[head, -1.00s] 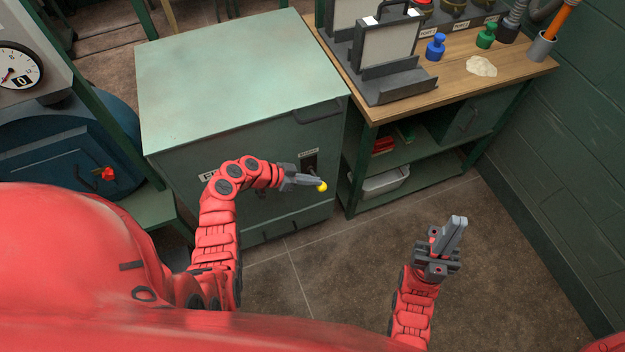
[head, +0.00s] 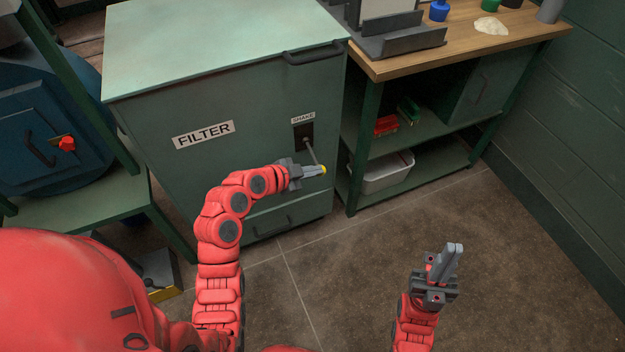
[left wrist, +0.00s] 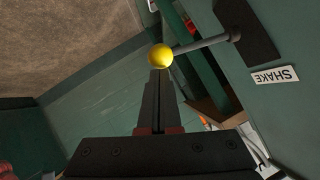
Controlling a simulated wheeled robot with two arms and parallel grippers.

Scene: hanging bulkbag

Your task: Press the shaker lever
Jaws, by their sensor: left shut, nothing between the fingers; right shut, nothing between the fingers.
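The shaker lever (head: 313,153) is a thin grey rod with a yellow ball at its tip. It sticks out of a dark slot under the SHAKE label (head: 303,118) on the front of the green FILTER cabinet (head: 240,100). My left gripper (head: 322,170) is shut and empty, with its fingertips at the yellow ball. In the left wrist view the yellow ball (left wrist: 160,56) is right at the tips of the shut fingers; whether they touch it I cannot tell. My right gripper (head: 452,252) is shut and empty over the floor at the right.
A wooden-topped workbench (head: 480,50) with shelves stands right of the cabinet, holding a white bin (head: 388,172). A blue round vessel with a red knob (head: 67,143) is at the left. The floor in front is clear.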

